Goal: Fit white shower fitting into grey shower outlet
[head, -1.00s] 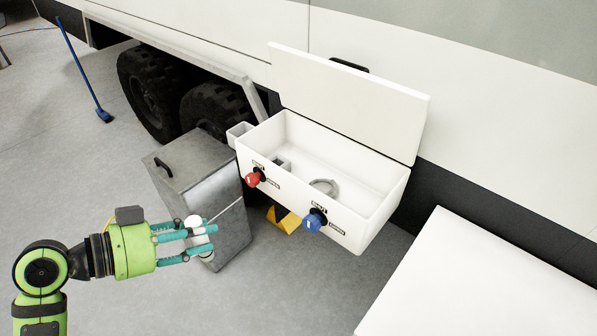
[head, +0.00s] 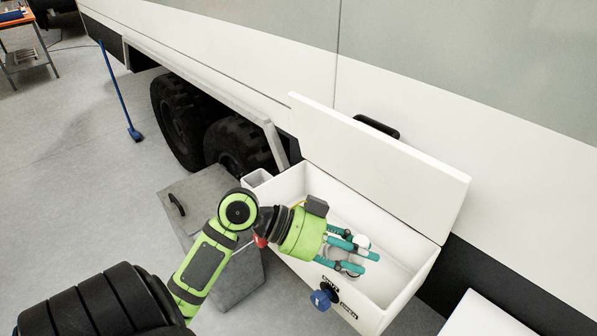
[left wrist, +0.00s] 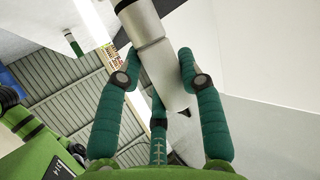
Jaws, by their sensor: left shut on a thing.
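My left gripper (head: 358,254) is shut on the white shower fitting (head: 361,241), whose pale rounded end shows between the teal fingers in the head view. In the left wrist view the fitting (left wrist: 156,62) is a pale cylinder between the fingers, tilted, its upper end cut off by the frame. The gripper is over the open white box (head: 400,292) on the vehicle's side. The grey shower outlet is mostly hidden below the fingers; a bit of grey ring (head: 352,269) shows there. I cannot tell whether fitting and outlet touch. My right gripper is not in view.
The box's raised lid (head: 385,165) stands behind the gripper. A blue knob (head: 322,299) and a partly hidden red knob (head: 260,241) project from the box's front. A grey metal bin (head: 237,285) stands left of the box. A white surface (head: 490,318) is at the lower right.

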